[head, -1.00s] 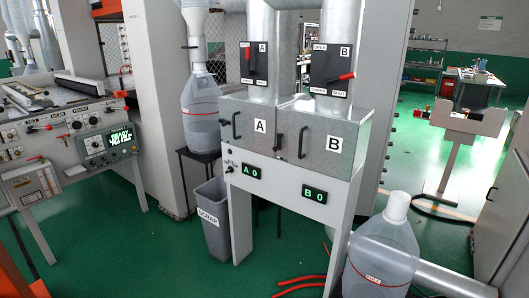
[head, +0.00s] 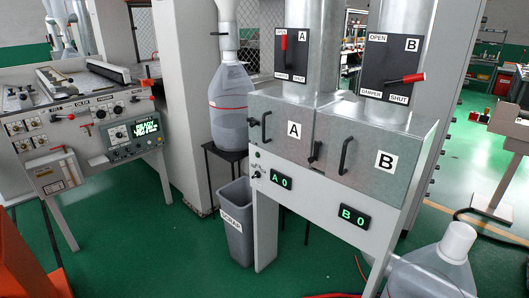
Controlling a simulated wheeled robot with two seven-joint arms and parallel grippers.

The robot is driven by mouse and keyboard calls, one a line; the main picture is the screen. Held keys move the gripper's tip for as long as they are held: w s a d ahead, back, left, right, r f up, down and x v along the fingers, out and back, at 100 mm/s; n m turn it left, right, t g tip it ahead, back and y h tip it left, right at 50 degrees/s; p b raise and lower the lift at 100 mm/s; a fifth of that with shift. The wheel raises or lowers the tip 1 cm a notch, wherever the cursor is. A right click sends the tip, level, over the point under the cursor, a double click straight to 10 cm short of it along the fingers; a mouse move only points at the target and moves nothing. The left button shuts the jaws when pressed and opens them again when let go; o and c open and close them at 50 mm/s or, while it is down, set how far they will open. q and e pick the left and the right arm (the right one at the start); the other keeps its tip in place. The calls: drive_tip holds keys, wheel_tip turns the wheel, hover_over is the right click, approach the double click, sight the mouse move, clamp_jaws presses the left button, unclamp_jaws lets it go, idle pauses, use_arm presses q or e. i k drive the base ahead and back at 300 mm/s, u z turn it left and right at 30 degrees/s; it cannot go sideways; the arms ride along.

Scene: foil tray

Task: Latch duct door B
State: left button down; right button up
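Duct door B (head: 362,176) is a grey metal panel on the right half of the duct box in the head view, with a white B label (head: 386,162) and a black bar handle (head: 345,155) near its left edge. It looks level with its frame. A small dark latch (head: 315,153) sits at the seam between door B and door A (head: 283,142); I cannot tell whether it is engaged. Damper B's red lever (head: 407,79) points right and damper A's red lever (head: 284,42) points up. Neither of my grippers is in view.
Displays read A 0 (head: 281,180) and B 0 (head: 354,217) below the doors. A grey scrap bin (head: 236,225) stands left of the stand's leg. A clear bottle (head: 435,272) is at the front right. A control console (head: 85,130) stands at left. Green floor (head: 170,255) is open in front.

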sight(316, 144)
drive_tip(key=z, duration=0.1)
drive_tip(key=i, duration=0.8)
drive_tip(key=z, duration=1.05)
drive_tip(key=i, duration=0.3)
drive_tip(key=z, duration=0.2)
